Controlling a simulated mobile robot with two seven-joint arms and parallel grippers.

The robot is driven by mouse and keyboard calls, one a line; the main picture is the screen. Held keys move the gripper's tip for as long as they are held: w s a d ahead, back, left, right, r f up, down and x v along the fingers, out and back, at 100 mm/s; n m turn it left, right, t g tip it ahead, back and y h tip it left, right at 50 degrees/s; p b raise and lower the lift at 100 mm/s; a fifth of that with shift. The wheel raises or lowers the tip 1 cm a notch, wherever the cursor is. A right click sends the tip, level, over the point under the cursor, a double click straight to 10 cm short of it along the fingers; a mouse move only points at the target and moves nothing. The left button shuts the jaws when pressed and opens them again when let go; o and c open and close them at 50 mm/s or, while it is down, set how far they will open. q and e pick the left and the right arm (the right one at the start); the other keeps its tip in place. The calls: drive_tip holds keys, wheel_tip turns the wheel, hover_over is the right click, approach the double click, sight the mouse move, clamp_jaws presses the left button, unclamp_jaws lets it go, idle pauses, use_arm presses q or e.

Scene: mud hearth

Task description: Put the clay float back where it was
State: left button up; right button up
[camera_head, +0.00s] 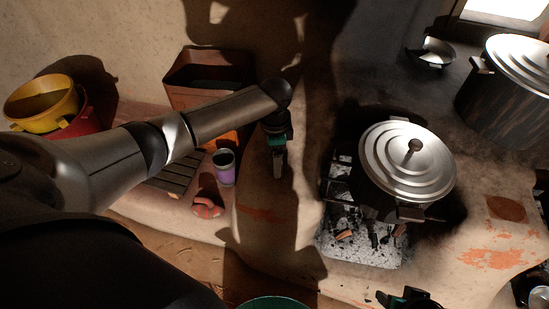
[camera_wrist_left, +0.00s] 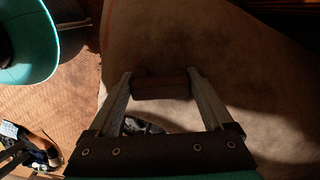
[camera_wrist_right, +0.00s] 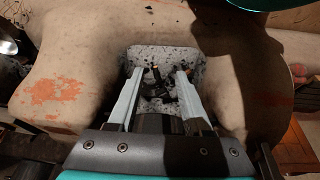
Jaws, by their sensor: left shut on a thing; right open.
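My left gripper (camera_head: 279,170) points down over the clay ledge, between the slatted rack and the stove. In the left wrist view its fingers (camera_wrist_left: 162,88) are shut on a dark brown bar (camera_wrist_left: 160,84), which looks like the handle of the clay float. The rest of the float cannot be made out against the shadowed clay. My right gripper (camera_head: 407,299) is at the bottom edge of the head view. In the right wrist view its fingers (camera_wrist_right: 157,78) are open and apart, with nothing clearly held, above the ash bed (camera_wrist_right: 165,65).
A lidded pot (camera_head: 405,160) stands on the stove, right of my left gripper. Left of it are a purple cup (camera_head: 224,168), a red curled object (camera_head: 207,205), a slatted rack (camera_head: 174,176) and an orange-brown bin (camera_head: 209,71). A teal bucket (camera_head: 274,303) is at the front.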

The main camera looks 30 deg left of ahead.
use_arm(q)
drive_tip(key=shift+f, duration=0.2)
drive_tip(key=o, duration=1)
drive_tip(key=shift+c, duration=0.2)
drive_tip(key=shift+r, duration=0.15)
drive_tip(key=shift+r, duration=0.2)
wheel_tip(320, 180, up, 10)
drive_tip(key=p, duration=0.5)
drive_tip(key=shift+r+p, duration=0.5)
drive_tip(key=shift+r, duration=0.35)
use_arm(e)
drive_tip(key=s+d+f+g, duration=0.1)
drive_tip(key=s+f, duration=0.4)
drive_tip(key=f, duration=0.6)
drive_tip(key=shift+d+f+g, duration=0.3)
drive_tip(key=shift+d, duration=0.05)
